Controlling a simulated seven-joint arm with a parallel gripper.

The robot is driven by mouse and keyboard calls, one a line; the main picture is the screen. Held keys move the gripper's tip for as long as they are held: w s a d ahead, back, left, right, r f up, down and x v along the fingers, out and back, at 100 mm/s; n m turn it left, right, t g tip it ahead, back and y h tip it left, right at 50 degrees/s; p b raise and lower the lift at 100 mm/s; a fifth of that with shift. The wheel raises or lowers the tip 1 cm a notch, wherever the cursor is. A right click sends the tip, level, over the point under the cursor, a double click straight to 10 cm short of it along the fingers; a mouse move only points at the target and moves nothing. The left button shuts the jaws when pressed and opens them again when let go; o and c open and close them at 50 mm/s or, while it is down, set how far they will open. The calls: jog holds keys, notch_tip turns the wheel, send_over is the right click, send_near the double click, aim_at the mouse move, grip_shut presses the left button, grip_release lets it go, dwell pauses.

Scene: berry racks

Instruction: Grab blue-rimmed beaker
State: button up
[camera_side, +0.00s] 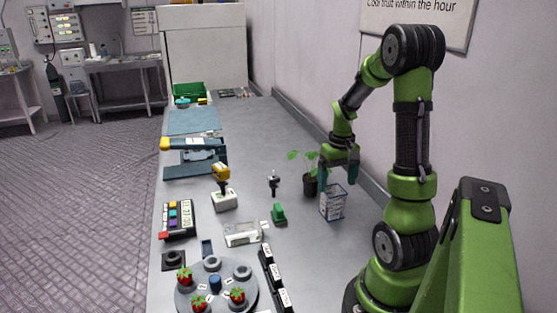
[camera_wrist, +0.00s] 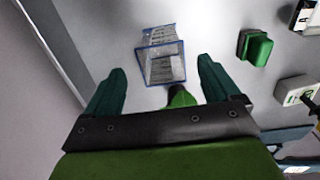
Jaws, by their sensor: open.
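The blue-rimmed beaker (camera_side: 333,204) is a clear, square-sided vessel with markings, standing upright on the grey table near the wall. In the wrist view the beaker (camera_wrist: 163,62) shows its blue rim, ahead of and between the two fingers. My gripper (camera_side: 339,176) is open, with teal fingers pointing down, just above the beaker in the side view. In the wrist view the fingers of my gripper (camera_wrist: 160,82) are spread wide with nothing held. I cannot tell whether any finger overlaps the beaker's rim in height.
A potted plant (camera_side: 310,183) stands close behind the beaker. A green block-like object (camera_side: 279,214) sits to its left, also in the wrist view (camera_wrist: 256,48). A turntable (camera_side: 216,299) with strawberries is at the front left. The wall (camera_side: 310,120) runs along the right.

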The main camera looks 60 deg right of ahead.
aim_at(333, 198)
jog(key=f, duration=0.7)
jog(key=shift+w+d+f, duration=0.1)
jog(key=shift+w, duration=0.2)
jog(key=shift+c, duration=0.4)
jog(key=c, duration=1)
